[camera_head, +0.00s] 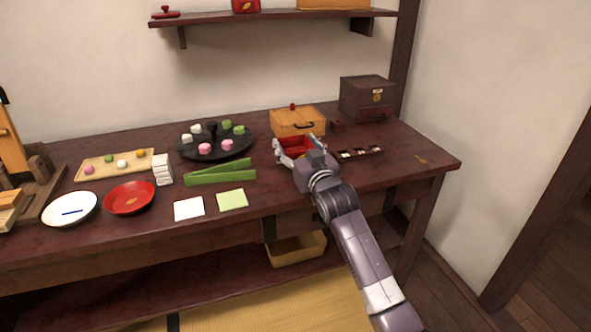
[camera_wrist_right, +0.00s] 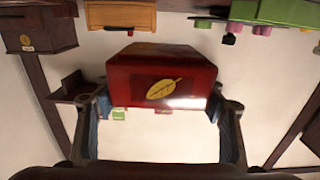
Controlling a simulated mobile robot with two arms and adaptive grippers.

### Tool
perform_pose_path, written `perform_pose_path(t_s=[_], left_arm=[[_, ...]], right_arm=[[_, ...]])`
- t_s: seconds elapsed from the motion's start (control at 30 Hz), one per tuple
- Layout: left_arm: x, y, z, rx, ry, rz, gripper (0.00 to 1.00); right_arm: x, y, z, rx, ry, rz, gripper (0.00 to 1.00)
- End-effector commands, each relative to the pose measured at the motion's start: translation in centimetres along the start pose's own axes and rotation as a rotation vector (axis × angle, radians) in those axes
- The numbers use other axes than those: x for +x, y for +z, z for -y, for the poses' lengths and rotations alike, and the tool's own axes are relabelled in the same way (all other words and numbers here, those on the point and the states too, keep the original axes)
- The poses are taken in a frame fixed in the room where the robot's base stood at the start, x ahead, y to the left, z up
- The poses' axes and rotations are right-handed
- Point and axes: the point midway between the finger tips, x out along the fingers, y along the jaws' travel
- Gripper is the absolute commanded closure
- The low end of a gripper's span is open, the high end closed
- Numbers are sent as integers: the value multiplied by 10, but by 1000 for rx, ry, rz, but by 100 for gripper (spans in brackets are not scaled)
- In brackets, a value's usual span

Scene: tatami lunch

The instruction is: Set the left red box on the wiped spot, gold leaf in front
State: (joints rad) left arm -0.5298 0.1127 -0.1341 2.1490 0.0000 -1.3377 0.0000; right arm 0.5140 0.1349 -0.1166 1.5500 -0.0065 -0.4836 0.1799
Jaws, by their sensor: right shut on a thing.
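My right gripper (camera_head: 300,152) is shut on a red box (camera_head: 291,146), at the table's middle right in front of a light wooden box. In the right wrist view the red box (camera_wrist_right: 190,74) sits between the two fingers, and a gold leaf (camera_wrist_right: 164,89) shows on the face toward that camera. The fingers hide part of the box's sides. I cannot tell whether its base touches the table. I cannot make out a wiped spot. Another red box (camera_head: 245,6) with a leaf mark stands on the wall shelf. My left gripper is not in view.
The wooden box (camera_head: 297,122) and dark chest (camera_head: 366,98) stand behind my right gripper. A low compartmented tray (camera_head: 357,153) lies close on its right. Green strips (camera_head: 220,177) and a black sweets stand (camera_head: 187,153) are on its left. The table's right end (camera_head: 415,145) is mostly clear.

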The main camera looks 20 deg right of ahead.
Motion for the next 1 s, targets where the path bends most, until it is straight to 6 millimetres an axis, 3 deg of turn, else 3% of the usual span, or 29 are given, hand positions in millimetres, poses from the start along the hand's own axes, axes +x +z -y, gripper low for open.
perform_pose_path(t_s=[0.1,0.27,0.53,0.97,1.0], left_arm=[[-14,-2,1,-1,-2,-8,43],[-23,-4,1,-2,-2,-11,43],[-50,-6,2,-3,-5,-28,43],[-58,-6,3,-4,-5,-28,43],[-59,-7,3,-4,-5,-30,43]], right_arm=[[0,20,0,1,0,0,61],[0,29,0,1,0,-1,61],[0,61,0,1,1,0,61],[0,67,0,1,0,-2,61],[0,67,0,1,0,-1,33]])
